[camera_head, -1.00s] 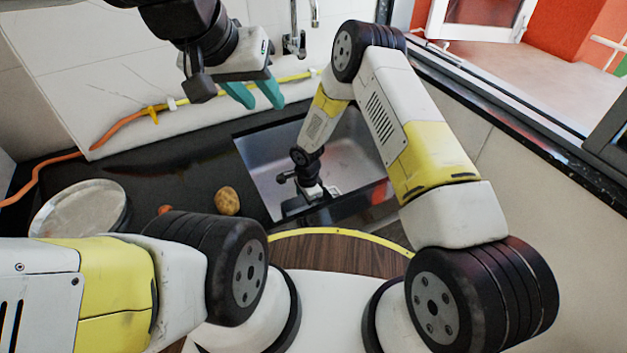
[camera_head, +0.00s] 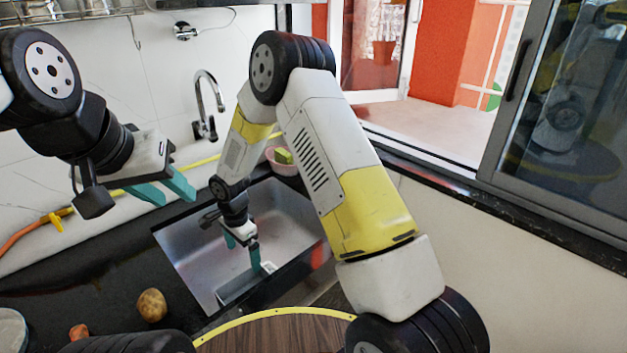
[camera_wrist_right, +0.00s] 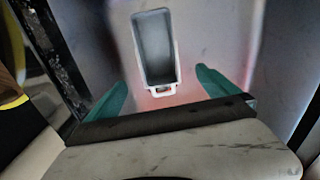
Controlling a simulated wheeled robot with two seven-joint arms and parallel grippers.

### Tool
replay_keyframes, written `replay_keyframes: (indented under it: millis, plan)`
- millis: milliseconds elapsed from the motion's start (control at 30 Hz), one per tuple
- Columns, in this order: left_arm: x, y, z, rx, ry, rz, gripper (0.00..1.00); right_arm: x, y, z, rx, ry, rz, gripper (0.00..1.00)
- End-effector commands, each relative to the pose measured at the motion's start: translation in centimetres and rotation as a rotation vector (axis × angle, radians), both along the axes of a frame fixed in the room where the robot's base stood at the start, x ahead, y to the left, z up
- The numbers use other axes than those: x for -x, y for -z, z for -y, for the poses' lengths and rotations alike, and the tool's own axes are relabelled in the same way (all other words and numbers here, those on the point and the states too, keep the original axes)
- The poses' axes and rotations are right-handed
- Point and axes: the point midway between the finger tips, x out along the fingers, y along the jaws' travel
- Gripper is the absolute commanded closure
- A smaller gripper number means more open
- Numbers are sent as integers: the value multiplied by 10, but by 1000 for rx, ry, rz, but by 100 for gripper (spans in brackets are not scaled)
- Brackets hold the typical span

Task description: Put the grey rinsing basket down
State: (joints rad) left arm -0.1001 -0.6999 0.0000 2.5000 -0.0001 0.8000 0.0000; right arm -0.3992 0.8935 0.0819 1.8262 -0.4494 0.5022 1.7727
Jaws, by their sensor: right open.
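The grey rinsing basket (camera_head: 243,283) sits in the metal sink at the sink's near side, partly hidden by my right gripper in the head view. In the right wrist view the basket (camera_wrist_right: 155,50) is a long open box with a pale rim and a small handle end toward me. My right gripper (camera_head: 243,250) is over the basket in the head view. Its teal fingers are spread apart and empty in the wrist view (camera_wrist_right: 160,90), with the basket beyond them and not held. My left gripper (camera_head: 168,190) is up at the left, above the counter, with its teal fingers apart and nothing between them.
The sink (camera_head: 285,222) has bare floor behind the basket. A potato (camera_head: 151,305), a carrot (camera_head: 79,332) and a metal plate (camera_head: 12,330) lie on the dark counter at left. A pink bowl (camera_head: 284,166) stands behind the sink, near the tap (camera_head: 207,105).

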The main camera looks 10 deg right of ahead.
Motion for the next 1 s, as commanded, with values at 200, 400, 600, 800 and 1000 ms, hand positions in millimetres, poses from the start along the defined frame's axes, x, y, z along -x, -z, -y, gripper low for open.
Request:
replay_keyframes:
  millis: [200, 400, 600, 800, 1000]
  plan:
    - [0, 0, 0, 0, 0, 0, 64, -10, -117, 53, -20, -155, 99, 1]
    - [0, 0, 0, 0, 0, 0, 64, 11, -209, 104, -23, -313, 187, 1]
    - [0, 0, 0, 0, 0, 0, 64, 52, -282, 153, -14, -471, 283, 1]
    - [0, 0, 0, 0, 0, 0, 64, 108, -333, 191, 11, -633, 383, 1]
    - [0, 0, 0, 0, 0, 0, 64, 167, -361, 216, 53, -794, 487, 1]
